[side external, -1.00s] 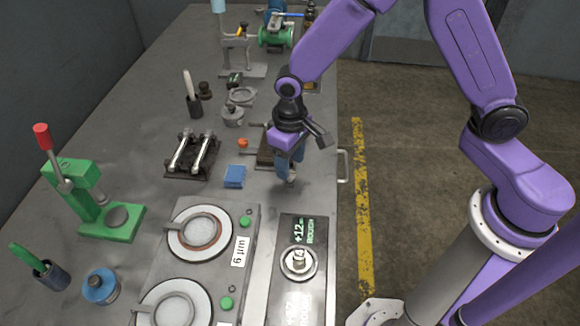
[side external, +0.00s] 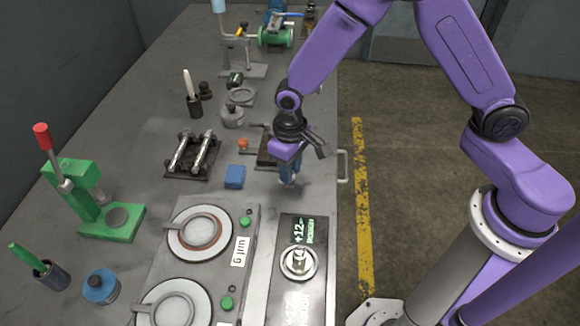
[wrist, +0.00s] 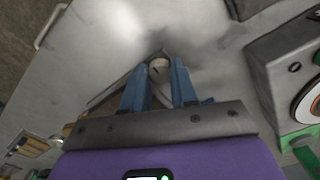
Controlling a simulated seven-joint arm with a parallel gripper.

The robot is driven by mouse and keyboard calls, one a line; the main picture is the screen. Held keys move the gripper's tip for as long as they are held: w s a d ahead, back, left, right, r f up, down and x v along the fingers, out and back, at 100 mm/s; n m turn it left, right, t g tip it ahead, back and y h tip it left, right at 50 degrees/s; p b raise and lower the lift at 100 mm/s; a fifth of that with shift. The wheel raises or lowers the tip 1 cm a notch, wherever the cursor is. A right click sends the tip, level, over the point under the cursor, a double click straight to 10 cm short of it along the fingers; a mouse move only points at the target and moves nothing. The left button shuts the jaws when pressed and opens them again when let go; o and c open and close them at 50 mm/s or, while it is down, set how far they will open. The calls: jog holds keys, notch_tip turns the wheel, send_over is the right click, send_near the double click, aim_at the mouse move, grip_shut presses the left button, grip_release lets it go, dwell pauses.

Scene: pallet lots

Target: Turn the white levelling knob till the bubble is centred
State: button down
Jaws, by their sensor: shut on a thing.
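My gripper (side external: 289,181) has blue fingers and points down at the bench by its right edge, beyond the digital readout. In the side view the fingers mostly hide the knob. I cannot make out a bubble in either view.
A dark plate (side external: 267,154) with an orange knob (side external: 243,144) lies just behind the gripper. A blue block (side external: 234,177) stands to its left. The polishing unit (side external: 187,273) with round discs and the readout panel (side external: 301,228) are in front. The bench's edge handle (side external: 342,166) is to the right.

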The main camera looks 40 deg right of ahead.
jog(key=shift+n, duration=0.3)
jog(key=n, duration=0.3)
jog(key=shift+n, duration=2.1)
jog(key=c, duration=0.9)
grip_release()
notch_tip(320, 180, up, 18)
jog(key=shift+f, duration=0.25)
